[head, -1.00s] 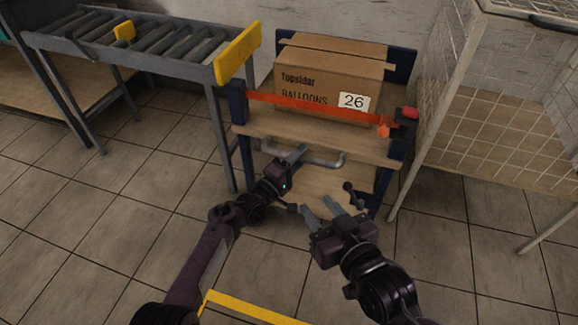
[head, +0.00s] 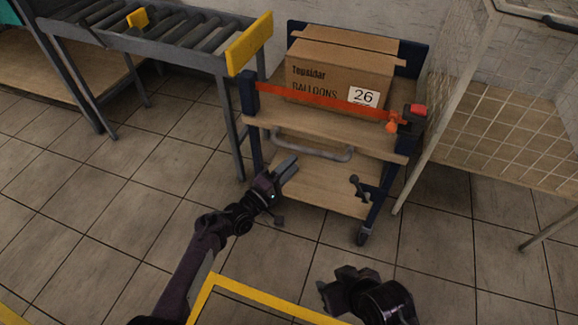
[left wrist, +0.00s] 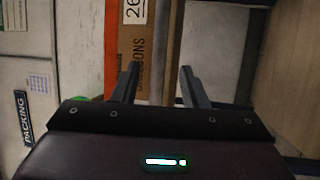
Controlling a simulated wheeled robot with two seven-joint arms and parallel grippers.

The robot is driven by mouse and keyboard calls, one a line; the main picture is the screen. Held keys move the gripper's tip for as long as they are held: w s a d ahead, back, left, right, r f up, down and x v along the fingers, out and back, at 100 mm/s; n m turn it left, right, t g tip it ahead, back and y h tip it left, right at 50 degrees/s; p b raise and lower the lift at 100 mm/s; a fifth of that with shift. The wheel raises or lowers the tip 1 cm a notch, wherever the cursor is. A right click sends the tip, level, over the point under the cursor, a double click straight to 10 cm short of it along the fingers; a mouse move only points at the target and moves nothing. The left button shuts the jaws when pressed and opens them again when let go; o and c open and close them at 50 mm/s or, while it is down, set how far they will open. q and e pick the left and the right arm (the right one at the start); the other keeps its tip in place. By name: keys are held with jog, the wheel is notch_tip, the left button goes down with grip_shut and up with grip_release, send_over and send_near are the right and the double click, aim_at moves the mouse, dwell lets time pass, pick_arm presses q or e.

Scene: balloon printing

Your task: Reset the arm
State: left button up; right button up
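My left gripper (head: 284,170) is in front of the cart, below its grey handle and apart from it. In the left wrist view its two fingers (left wrist: 160,84) are spread with nothing between them, so it is open. My right gripper (head: 338,287) is low in the head view, in front of the cart.
A cardboard balloon box (head: 330,82) sits on the cart's wooden top shelf (head: 290,121), behind a red strap (head: 325,100). A roller conveyor (head: 175,40) stands left and a wire-mesh cage (head: 500,130) right. Yellow floor tape (head: 270,294) lies in front.

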dwell(0.4)
